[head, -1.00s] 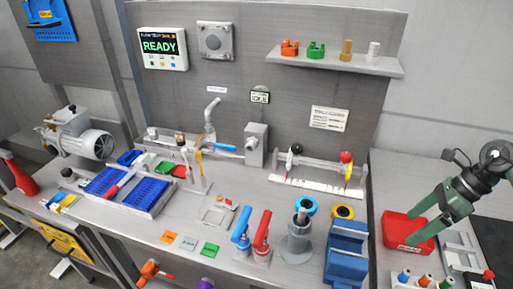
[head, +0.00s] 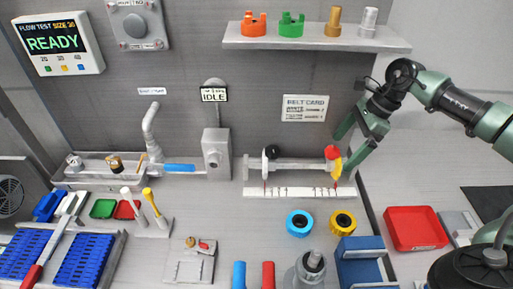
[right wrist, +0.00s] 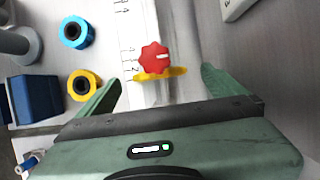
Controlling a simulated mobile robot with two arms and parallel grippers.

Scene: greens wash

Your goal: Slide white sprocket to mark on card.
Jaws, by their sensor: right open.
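The white sprocket (head: 264,166) with a black knob (head: 270,152) sits at the left part of the rail (head: 300,164). A yellow sprocket (head: 337,167) with a red knob (head: 332,152) sits at the rail's right end. A white scale strip (head: 290,192) lies in front, with thin red pointers over it. The belt card (head: 305,107) hangs on the wall above; its print is too small to read. My right gripper (head: 342,157) is open at the yellow sprocket. In the right wrist view, the red knob (right wrist: 155,57) and yellow sprocket show between the spread fingertips (right wrist: 160,77).
A blue ring (head: 299,223) and a yellow ring (head: 343,222) lie in front of the strip. A blue block (head: 360,262) and a red bin (head: 415,228) stand to the right. A shelf (head: 315,38) with several parts is above.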

